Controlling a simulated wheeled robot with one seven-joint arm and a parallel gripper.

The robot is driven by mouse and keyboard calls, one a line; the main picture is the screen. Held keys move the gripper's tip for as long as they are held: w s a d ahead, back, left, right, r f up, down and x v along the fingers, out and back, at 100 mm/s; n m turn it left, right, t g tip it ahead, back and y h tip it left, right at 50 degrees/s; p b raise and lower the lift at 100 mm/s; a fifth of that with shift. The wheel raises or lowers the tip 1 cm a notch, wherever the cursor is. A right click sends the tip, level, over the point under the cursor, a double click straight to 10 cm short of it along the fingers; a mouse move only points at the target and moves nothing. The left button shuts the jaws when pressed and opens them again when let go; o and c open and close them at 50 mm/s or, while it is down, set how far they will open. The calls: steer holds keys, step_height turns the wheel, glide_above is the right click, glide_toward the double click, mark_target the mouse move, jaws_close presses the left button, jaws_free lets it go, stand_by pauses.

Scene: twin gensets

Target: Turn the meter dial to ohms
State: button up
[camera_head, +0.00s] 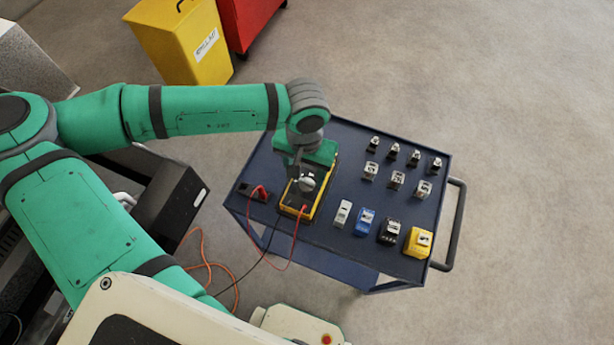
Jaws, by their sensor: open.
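The meter (312,210), dark with a yellow edge, lies on the left part of the blue cart top (335,135). Red and black leads run from its near end over the cart's front edge. My gripper (305,184) is at the end of the green arm, directly above the meter. It is open, but its fingertips are small and partly hidden by the wrist. The dial is mostly covered by my gripper, so I cannot read its setting or tell whether the fingers touch it.
Several small grey parts (397,180) stand in rows on the cart's right half. A white, a blue (364,221), a black and a yellow block (418,242) line the front. A yellow bin (185,45) and red cabinet (248,18) stand behind. Floor on the right is clear.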

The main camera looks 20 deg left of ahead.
mark_target(307, 181)
steer(key=shift+d+f, duration=0.15)
steer(key=shift+f, duration=1.7)
steer(key=shift+w, duration=0.1)
steer(key=shift+c, duration=0.7)
steer(key=c, duration=0.9)
